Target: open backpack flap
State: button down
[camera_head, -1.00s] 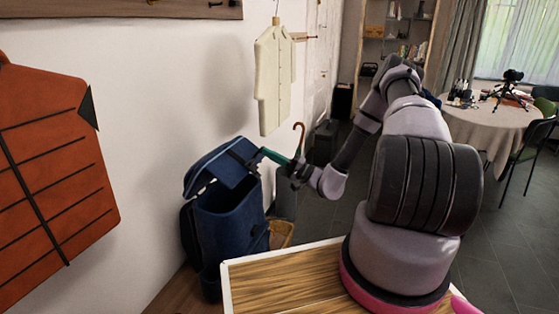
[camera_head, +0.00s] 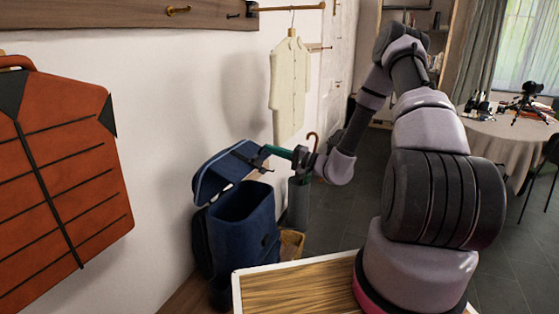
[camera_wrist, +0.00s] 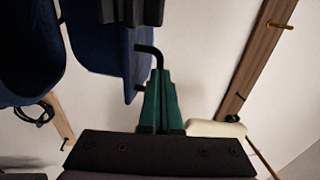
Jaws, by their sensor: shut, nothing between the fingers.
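A blue backpack (camera_head: 245,217) stands by the wall at the left, its main compartment open at the top. Its flap (camera_head: 222,177) is lifted and tilted up toward the wall. My gripper (camera_head: 265,151) has green fingers and is shut, at the right edge of the raised flap near its dark strap; whether it touches is unclear. In the wrist view the green fingers (camera_wrist: 160,77) are together beside a dark hooked piece, with the blue flap (camera_wrist: 98,45) just left of them. The inside of the backpack is dark.
A cream shirt (camera_head: 290,88) hangs on the wall behind the gripper. An orange jacket (camera_head: 65,170) hangs at the left. An umbrella stand (camera_head: 298,203) and a small basket (camera_head: 291,243) are right of the backpack. Open floor lies beyond.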

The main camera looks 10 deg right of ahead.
aim_at(240, 143)
jog(key=w+a+r+g+h, duration=0.1)
jog(key=a+r, duration=0.1)
jog(key=w+a+r+h, duration=0.1)
jog(key=w+a+r, duration=0.1)
jog(key=w+a+r+g+h, duration=0.1)
jog(key=a+r, duration=0.1)
jog(key=shift+w+a+g, duration=0.25)
jog(key=shift+w+g, duration=0.05)
jog(key=w+a, duration=0.1)
jog(key=w+a+r+g+h, duration=0.1)
jog(key=w+a+h, duration=0.1)
jog(key=a, duration=0.1)
jog(key=shift+w+r, duration=0.1)
jog(key=shift+r, duration=0.15)
jog(key=w+a, duration=0.4)
jog(key=a, duration=0.1)
jog(key=shift+d+r, duration=0.1)
